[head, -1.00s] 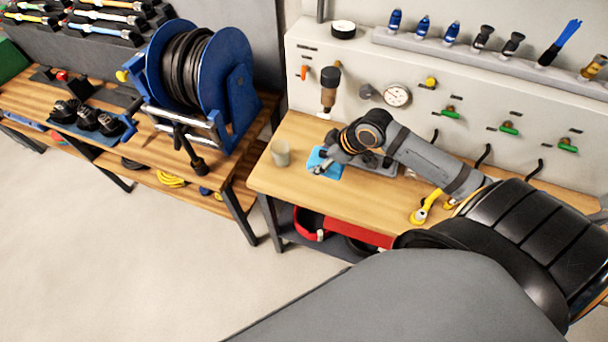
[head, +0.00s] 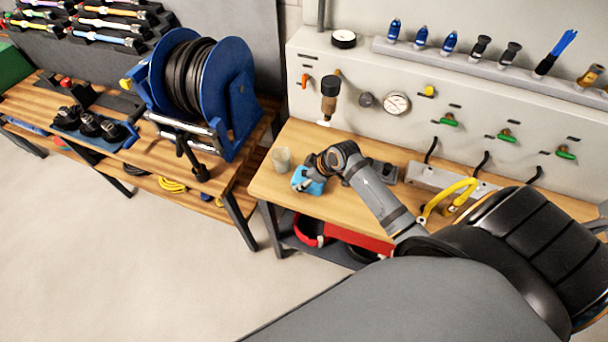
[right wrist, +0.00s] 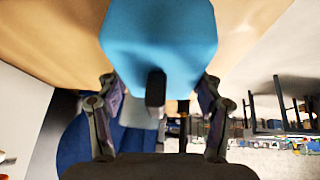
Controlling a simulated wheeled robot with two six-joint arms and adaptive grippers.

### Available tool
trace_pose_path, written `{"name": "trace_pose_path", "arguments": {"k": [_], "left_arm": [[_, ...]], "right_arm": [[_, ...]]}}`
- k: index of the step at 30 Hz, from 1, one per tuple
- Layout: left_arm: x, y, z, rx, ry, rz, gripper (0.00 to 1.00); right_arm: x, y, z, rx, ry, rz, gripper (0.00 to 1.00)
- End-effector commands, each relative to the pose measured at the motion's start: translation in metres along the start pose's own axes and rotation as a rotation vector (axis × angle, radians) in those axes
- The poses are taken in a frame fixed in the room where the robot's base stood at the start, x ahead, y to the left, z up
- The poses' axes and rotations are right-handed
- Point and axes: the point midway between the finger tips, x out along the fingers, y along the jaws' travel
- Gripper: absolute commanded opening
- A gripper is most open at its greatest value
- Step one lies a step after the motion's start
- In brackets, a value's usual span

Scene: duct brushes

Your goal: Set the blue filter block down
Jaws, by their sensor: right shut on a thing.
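The blue filter block (head: 304,185) is at my right gripper (head: 312,172), over the left front part of the wooden workbench (head: 345,197). In the right wrist view the blue block (right wrist: 160,40) fills the top middle, with a short black stub on its near face. The fingers of my right gripper (right wrist: 160,82) stand on either side of it, shut on it. The wooden top shows close behind the block; I cannot tell whether the block touches it. The gripper partly hides the block in the head view. My left gripper is not in view.
A translucent cup (head: 281,160) stands just left of the block. A dark grey fixture (head: 383,172) lies to its right, and a yellow curved part (head: 447,195) further right. The hose reel (head: 200,95) stands on the left bench. The bench's front edge is close.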

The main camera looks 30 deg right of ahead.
Motion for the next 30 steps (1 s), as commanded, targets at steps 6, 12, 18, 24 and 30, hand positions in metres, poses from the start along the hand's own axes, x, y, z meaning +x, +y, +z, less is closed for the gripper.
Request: {"name": "trace_pose_path", "arguments": {"k": [6,12,18,24,30], "left_arm": [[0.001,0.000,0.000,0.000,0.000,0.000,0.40],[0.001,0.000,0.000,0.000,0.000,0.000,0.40],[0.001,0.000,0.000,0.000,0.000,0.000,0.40],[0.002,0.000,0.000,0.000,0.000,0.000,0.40],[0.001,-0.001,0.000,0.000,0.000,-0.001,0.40]], "right_arm": [[0.000,0.000,0.000,0.000,0.000,0.000,0.77],[0.000,0.000,0.000,0.000,0.000,0.000,0.91],[0.000,0.000,0.000,0.000,0.000,0.000,0.91],[-0.020,0.002,0.001,-0.005,-0.001,0.005,0.91],[-0.071,0.002,0.002,-0.010,-0.006,0.005,0.91]]}}
